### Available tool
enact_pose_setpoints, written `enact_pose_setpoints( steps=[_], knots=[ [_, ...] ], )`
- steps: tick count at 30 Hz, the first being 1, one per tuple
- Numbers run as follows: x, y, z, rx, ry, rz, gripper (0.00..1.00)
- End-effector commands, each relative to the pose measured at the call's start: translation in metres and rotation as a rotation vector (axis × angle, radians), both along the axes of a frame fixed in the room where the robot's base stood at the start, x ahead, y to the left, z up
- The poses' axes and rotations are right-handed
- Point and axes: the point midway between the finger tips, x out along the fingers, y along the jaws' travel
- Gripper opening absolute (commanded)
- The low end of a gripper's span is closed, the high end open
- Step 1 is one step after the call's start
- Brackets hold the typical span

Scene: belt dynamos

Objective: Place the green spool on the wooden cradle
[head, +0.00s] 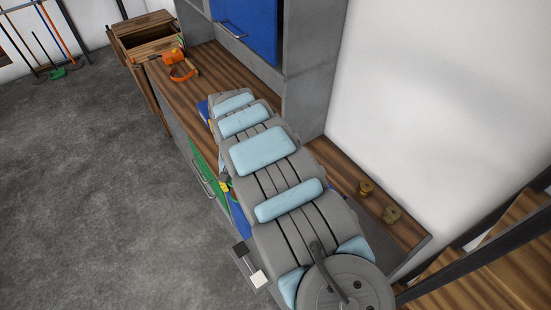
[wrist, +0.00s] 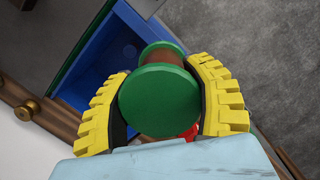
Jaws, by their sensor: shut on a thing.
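The green spool (wrist: 160,100) is between the two yellow ribbed fingers of my gripper (wrist: 162,90) in the wrist view. One round green flange faces the camera. A brown middle and the far green flange show behind it. My gripper is shut on the spool. An open blue drawer (wrist: 92,72) lies beyond and left of the spool. In the head view my own arm hides the spool and most of the gripper. I cannot make out the wooden cradle for certain in either view.
A wooden bench (head: 215,68) runs along the grey cabinet. An orange item (head: 180,70) lies on its far part, near an open wooden box (head: 150,40). A green drawer front (head: 208,182) shows beside my arm. The floor at left is clear.

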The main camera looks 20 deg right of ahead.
Motion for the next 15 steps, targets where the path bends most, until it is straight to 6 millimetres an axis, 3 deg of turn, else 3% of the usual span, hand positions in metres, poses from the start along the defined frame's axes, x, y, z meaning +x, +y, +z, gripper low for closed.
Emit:
enact_pose_setpoints(
  steps=[1,4,15],
  knots=[
    [-0.002,0.015,-0.014,-0.006,-0.001,0.057,0.15],
    [-0.007,0.034,-0.031,-0.009,0.001,0.130,0.15],
    [-0.018,0.060,-0.103,-0.012,0.008,0.235,0.15]
  ],
)
